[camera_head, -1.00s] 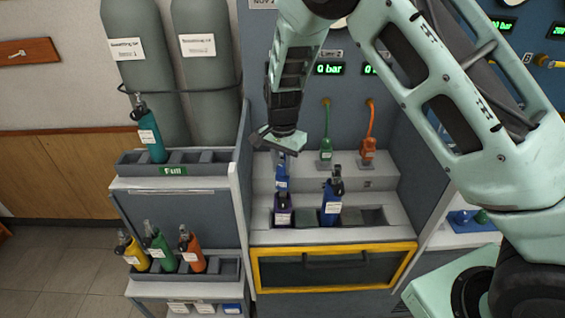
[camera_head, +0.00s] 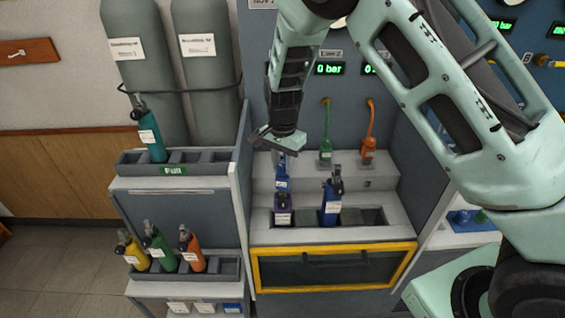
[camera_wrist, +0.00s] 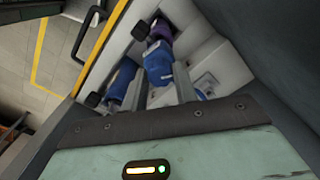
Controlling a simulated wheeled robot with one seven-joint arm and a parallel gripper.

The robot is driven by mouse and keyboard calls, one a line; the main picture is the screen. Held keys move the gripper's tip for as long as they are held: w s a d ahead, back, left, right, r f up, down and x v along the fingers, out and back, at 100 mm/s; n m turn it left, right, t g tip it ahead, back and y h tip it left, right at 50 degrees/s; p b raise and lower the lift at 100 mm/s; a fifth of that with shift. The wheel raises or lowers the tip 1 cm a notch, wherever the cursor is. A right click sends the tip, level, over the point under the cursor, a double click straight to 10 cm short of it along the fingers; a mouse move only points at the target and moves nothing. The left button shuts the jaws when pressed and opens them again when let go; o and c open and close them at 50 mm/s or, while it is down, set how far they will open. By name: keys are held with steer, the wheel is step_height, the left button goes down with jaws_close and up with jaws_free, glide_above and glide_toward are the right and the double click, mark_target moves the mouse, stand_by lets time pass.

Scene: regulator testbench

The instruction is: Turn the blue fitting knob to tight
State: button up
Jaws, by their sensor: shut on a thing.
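The blue fitting (camera_head: 281,171) stands upright at the left of the grey bench's back ledge, with a white tag on its front. My gripper (camera_head: 281,153) is directly above it, pointing down, with its fingers at the fitting's top. The gripper is shut on the blue fitting's knob, which is mostly hidden by the fingers and hand. In the wrist view a blue part (camera_wrist: 158,65) shows between the two fingers (camera_wrist: 163,90). The fitting's exact turn angle cannot be read.
A purple cylinder (camera_head: 282,212) and a blue cylinder (camera_head: 331,209) stand close in front in the bench rack. Green (camera_head: 326,146) and orange (camera_head: 368,143) fittings with hoses stand to the right. A display (camera_head: 329,69) above reads 0 bar. A yellow-framed drawer (camera_head: 333,247) is below.

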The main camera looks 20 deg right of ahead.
mark_target(283, 166)
stand_by(0.3)
steer(key=o, duration=1)
step_height(283, 166, up, 18)
steer(key=b, duration=0.3)
steer(key=shift+f, duration=0.25)
